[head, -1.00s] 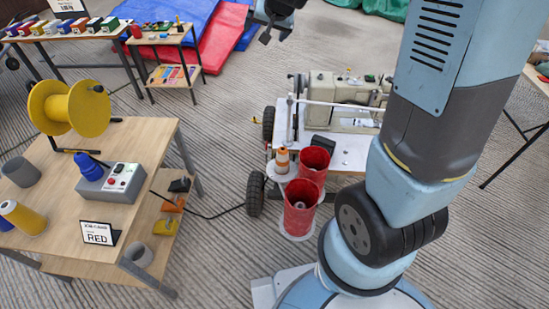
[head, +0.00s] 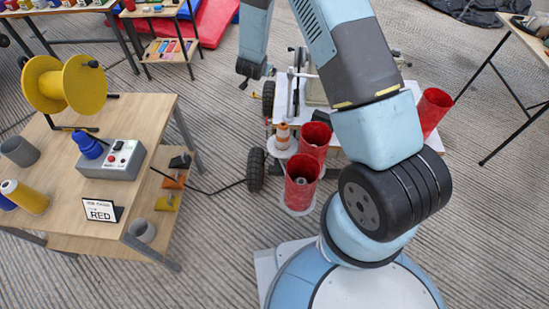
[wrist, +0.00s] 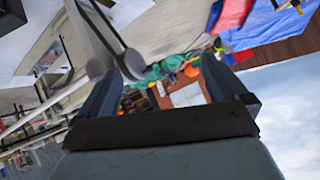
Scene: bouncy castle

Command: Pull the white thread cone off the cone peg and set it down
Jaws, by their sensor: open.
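In the head view a small orange-and-white cone (head: 283,136) stands upright on a round white disc, beside the red cups. I cannot tell whether it is the task's thread cone, and no plainly all-white cone shows. The peg itself is not clearly seen. My gripper (wrist: 160,72) is open in the wrist view, with nothing plainly held between its fingers. In the head view my forearm's dark end hangs beyond the cone, up and left of it, near the sewing machine table (head: 340,135).
Open red cups (head: 301,183) stand in front of the sewing machine table, with another (head: 433,110) at right. A wooden table (head: 150,130) at left bears a yellow spool (head: 85,83) and a grey control box (head: 112,160). A cable crosses the clear floor between.

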